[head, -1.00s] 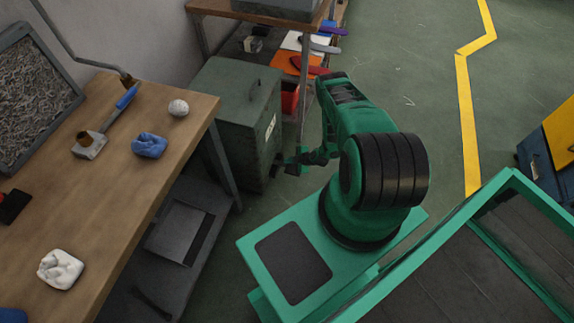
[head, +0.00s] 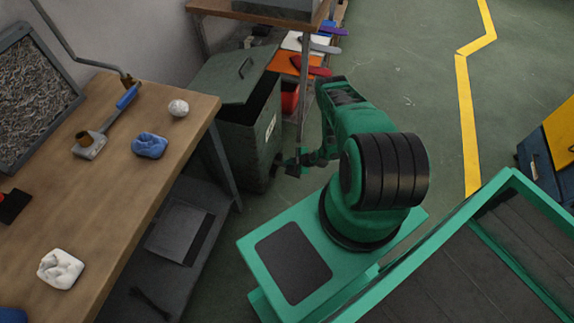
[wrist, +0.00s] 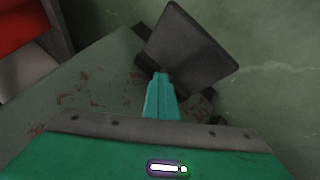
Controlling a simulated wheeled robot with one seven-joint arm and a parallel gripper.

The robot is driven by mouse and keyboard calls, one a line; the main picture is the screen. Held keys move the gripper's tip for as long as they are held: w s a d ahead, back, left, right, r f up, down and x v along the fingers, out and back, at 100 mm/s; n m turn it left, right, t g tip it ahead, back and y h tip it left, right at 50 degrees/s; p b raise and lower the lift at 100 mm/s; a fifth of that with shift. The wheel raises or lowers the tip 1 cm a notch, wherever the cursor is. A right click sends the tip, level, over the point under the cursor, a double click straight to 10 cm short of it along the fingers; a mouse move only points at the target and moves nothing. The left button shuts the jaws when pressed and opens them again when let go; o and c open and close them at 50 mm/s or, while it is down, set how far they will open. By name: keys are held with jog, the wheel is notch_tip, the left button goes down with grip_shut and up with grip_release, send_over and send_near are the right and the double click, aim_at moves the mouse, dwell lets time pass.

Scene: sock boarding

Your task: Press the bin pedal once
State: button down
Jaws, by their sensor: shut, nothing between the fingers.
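The dark green bin (head: 238,148) stands on the floor between the workbench and the shelf. Its lid (head: 232,82) is raised, with a dark opening beneath it. In the wrist view the pedal (wrist: 188,48) is a dark, flat plate close to the bin's scuffed green side (wrist: 85,95). My gripper (wrist: 161,78) is shut and empty. Its teal fingertips meet the pedal's near edge in the picture; I cannot tell exactly how they touch. In the head view my gripper (head: 281,163) is low at the bin's right side, and the pedal is not clearly distinguishable there.
The wooden workbench (head: 110,200) is on the left, holding a brush, wads of cloth and a tray of shavings. A shelf (head: 255,14) stands behind the bin, with a red container (head: 290,101) underneath. Open green floor (head: 420,85) lies to the right.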

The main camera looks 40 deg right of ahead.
jog(key=shift+s+f, duration=0.3)
jog(key=shift+f, duration=0.25)
jog(key=shift+s+f, duration=0.25)
jog(key=shift+f, duration=0.25)
dwell(0.7)
jog(key=shift+r, duration=0.1)
jog(key=shift+w+r, duration=0.1)
jog(key=shift+r, duration=1.15)
jog(key=shift+w+r, duration=0.3)
jog(key=shift+r, duration=0.45)
jog(key=shift+r, duration=0.1)
jog(key=shift+w+r, duration=0.15)
jog(key=shift+r, duration=0.5)
notch_tip(320, 180, up, 4)
jog(key=shift+w+a+f, duration=0.1)
jog(key=shift+a+f, duration=0.05)
jog(key=shift+f, duration=0.05)
